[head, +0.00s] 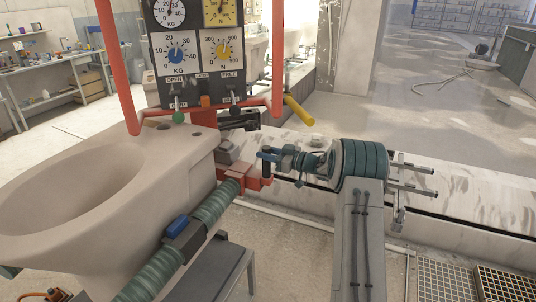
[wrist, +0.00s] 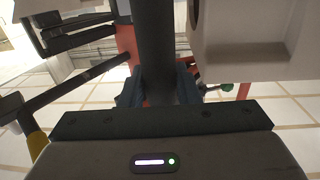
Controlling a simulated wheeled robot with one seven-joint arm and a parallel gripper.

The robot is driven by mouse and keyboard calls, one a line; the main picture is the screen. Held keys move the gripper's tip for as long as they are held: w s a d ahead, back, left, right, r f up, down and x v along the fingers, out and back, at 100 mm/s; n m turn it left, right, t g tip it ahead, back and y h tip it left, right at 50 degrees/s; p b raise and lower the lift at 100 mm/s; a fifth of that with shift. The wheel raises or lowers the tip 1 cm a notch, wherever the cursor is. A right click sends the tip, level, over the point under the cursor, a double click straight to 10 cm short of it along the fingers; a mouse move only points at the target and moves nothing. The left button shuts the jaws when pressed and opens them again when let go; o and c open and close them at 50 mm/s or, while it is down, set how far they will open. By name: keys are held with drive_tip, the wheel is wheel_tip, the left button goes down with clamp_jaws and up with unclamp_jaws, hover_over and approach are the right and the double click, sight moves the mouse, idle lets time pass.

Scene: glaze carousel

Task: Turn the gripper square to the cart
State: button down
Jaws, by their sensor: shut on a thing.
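The cart carries a pale ceramic toilet bowl (head: 105,190) and an orange-red frame (head: 106,65) with a dial panel (head: 197,45). At its near right corner is an orange-red bracket (head: 254,181) with a short dark upright grip (head: 267,167). My gripper (head: 269,157) comes in from the right and is shut on this grip. In the wrist view the dark grip (wrist: 156,45) stands upright between my gripper's two blue-grey fingers (wrist: 157,88). The fingertips are small and partly hidden in the head view, so the exact angle to the cart is hard to tell.
A teal padded bar (head: 150,283) with a blue clip runs from the lower left to the bracket. A yellow handle (head: 298,111) sticks out behind the grip. A pale low ledge (head: 462,190) passes behind my arm. Floor grates (head: 447,280) lie at lower right. Open floor spreads beyond.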

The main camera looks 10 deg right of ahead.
drive_tip(key=c, duration=1.3)
unclamp_jaws()
drive_tip(key=shift+w+a+r, duration=0.1)
drive_tip(key=shift+a+r, duration=0.2)
drive_tip(key=shift+o, duration=0.9)
drive_tip(key=shift+w+a+f, duration=0.15)
drive_tip(key=shift+a+f, duration=0.05)
drive_tip(key=shift+a, duration=0.05)
drive_tip(key=shift+s+d, duration=0.3)
drive_tip(key=shift+d, duration=0.4)
drive_tip(key=b+v, duration=0.2)
drive_tip(key=v, duration=1)
drive_tip(key=shift+s+d, duration=0.15)
drive_tip(key=shift+s, duration=0.2)
drive_tip(key=a+r+m+t+h, duration=0.3)
drive_tip(key=r+m+h, duration=0.4)
drive_tip(key=r+h, duration=0.5)
drive_tip(key=s+a+f+m+g, duration=0.1)
drive_tip(key=s+a+f+g, duration=0.2)
drive_tip(key=s, duration=0.9)
drive_tip(key=s+a+f+m+g+h, duration=0.1)
drive_tip(key=s+a+f+g, duration=0.3)
drive_tip(key=s, duration=0.9)
drive_tip(key=s+a+f+m+g, duration=0.1)
drive_tip(key=s+a+f+g, duration=0.2)
drive_tip(key=s, duration=0.9)
drive_tip(key=a+g, duration=0.1)
drive_tip(key=a, duration=0.2)
drive_tip(key=shift+s+f+g+h, duration=0.35)
drive_tip(key=shift+g+h, duration=0.05)
